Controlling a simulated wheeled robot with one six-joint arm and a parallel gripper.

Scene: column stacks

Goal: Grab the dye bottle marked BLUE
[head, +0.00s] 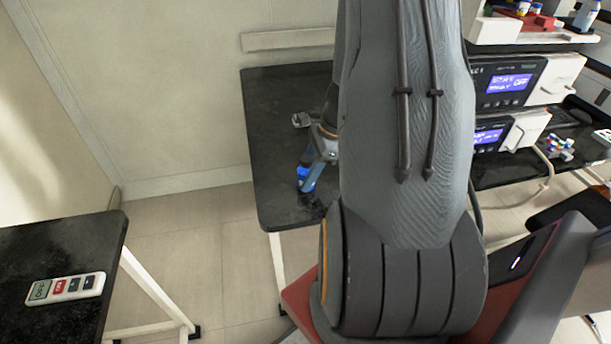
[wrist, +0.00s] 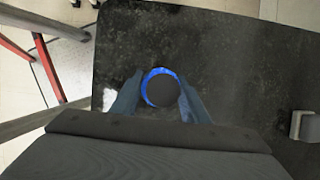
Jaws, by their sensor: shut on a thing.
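A small blue bottle (head: 306,180) is at the front left part of a black table, below my gripper (head: 318,158) in the head view. In the wrist view the bottle (wrist: 162,87) shows from above, with a dark round cap and a blue rim. My gripper's two fingers (wrist: 160,98) are on either side of it, shut on it. No marking on the bottle can be read. My arm hides much of the table in the head view.
Machines with lit displays (head: 508,82) stand at the right.

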